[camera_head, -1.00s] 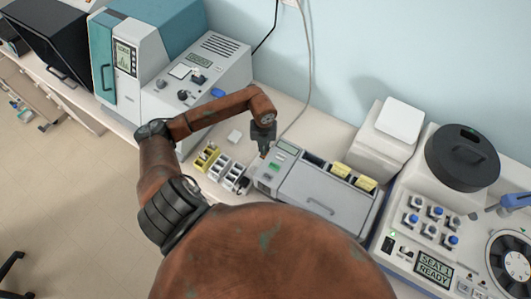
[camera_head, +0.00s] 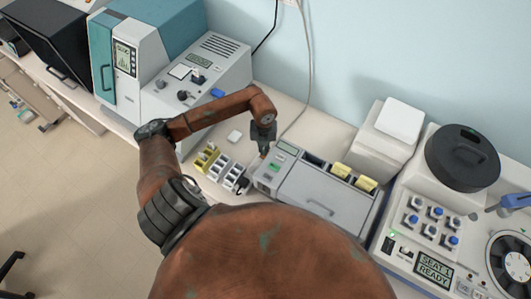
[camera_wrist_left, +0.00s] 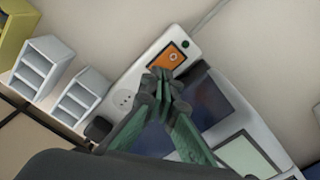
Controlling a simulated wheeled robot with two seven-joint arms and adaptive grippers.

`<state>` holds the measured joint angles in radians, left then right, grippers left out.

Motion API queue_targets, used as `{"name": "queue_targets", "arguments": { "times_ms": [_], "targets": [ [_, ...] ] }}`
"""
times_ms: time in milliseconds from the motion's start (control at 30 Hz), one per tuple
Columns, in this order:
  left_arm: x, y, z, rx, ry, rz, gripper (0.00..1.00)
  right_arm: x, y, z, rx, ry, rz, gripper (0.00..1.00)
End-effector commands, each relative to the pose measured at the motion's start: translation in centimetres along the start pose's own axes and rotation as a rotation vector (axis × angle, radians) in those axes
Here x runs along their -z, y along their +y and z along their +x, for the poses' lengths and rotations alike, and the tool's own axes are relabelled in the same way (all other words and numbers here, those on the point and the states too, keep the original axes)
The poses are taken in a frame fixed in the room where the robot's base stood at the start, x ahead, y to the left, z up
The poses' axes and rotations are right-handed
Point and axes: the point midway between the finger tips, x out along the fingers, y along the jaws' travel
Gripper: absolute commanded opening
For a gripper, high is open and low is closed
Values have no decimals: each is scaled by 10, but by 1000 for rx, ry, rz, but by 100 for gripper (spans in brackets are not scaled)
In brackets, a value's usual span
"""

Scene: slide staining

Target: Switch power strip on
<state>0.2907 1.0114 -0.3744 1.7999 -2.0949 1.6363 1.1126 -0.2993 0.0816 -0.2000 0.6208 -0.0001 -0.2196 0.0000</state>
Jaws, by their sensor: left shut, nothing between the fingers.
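The power strip (camera_wrist_left: 132,90) is a white bar that runs diagonally in the left wrist view. It has a round socket (camera_wrist_left: 124,99), an orange rocker switch (camera_wrist_left: 167,57) and a small green lamp (camera_wrist_left: 186,44) at its upper end. I cannot tell whether the lamp is lit. My left gripper (camera_wrist_left: 160,75) is shut and empty, its fingertips overlapping the lower edge of the switch; contact is unclear. In the head view my left gripper (camera_head: 263,152) points down beside the grey instrument, with the strip mostly hidden. My right gripper is not in view.
A grey instrument (camera_head: 325,195) stands right of the gripper. White and yellow slide racks (camera_head: 218,171) stand to its left. A dark plug (camera_wrist_left: 98,128) sits at the strip's lower end. A cable (camera_head: 309,70) runs down the wall. A teal-and-white machine (camera_head: 150,50) stands at the left.

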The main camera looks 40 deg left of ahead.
Motion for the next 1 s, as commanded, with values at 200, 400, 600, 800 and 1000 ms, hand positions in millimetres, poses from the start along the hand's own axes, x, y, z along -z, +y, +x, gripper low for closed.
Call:
{"name": "queue_targets", "arguments": {
  "times_ms": [200, 400, 600, 800, 1000],
  "targets": [
    [0, 0, 3, 0, 0, 0, 0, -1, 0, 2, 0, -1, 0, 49],
    [0, 0, 6, 0, 0, 0, 0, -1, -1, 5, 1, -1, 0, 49],
    [0, 0, 9, 0, 0, 0, 0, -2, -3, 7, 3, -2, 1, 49],
    [0, 0, 12, 0, 0, 0, 0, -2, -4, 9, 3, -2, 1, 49],
    [0, 0, 15, 0, 0, 0, 0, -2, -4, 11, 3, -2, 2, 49]
  ]
}}
